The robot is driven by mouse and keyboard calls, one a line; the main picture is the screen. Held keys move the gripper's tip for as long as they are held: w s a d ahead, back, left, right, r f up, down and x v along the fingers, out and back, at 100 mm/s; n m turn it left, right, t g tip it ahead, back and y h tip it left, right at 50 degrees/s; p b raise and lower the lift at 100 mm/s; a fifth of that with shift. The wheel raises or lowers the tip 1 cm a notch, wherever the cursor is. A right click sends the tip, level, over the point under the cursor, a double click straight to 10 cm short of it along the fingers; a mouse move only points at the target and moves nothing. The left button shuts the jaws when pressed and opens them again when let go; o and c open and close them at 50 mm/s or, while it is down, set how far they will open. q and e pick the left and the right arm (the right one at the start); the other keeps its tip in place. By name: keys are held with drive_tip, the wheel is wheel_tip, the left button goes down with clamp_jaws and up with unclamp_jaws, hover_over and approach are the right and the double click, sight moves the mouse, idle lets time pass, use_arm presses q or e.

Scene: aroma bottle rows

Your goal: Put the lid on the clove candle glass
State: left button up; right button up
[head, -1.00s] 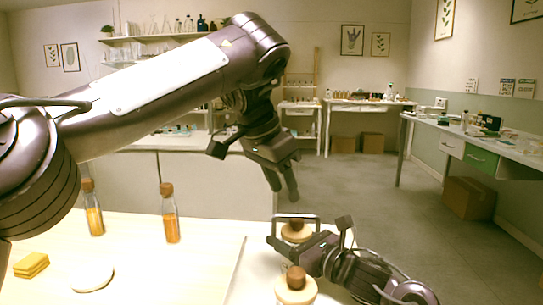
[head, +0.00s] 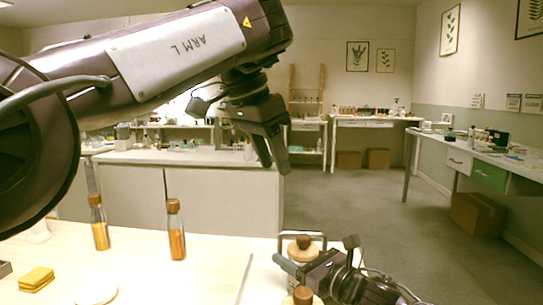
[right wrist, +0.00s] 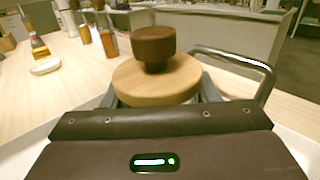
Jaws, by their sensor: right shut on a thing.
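A round pale wooden lid with a dark brown knob (right wrist: 155,80) sits between the fingers of my right gripper in the right wrist view. My right gripper (head: 292,262) is shut on it. In the head view a wooden lid with a knob (head: 303,243) shows just beyond that gripper, by a metal handle. A second brown knob (head: 303,295) shows at the bottom edge, cut off. I cannot tell which glass is the clove one; the glasses under the lids are hidden. My left gripper (head: 271,165) hangs in the air, empty, its fingers apart.
Two corked amber bottles (head: 176,230) (head: 100,225) stand on the pale table at left. A yellow block stack (head: 37,279) and a white round dish (head: 97,292) lie in front of them. A metal handle (right wrist: 240,62) rises right of the held lid.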

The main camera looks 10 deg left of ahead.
drive_tip(key=o, duration=1.5)
drive_tip(key=shift+v, duration=3.9)
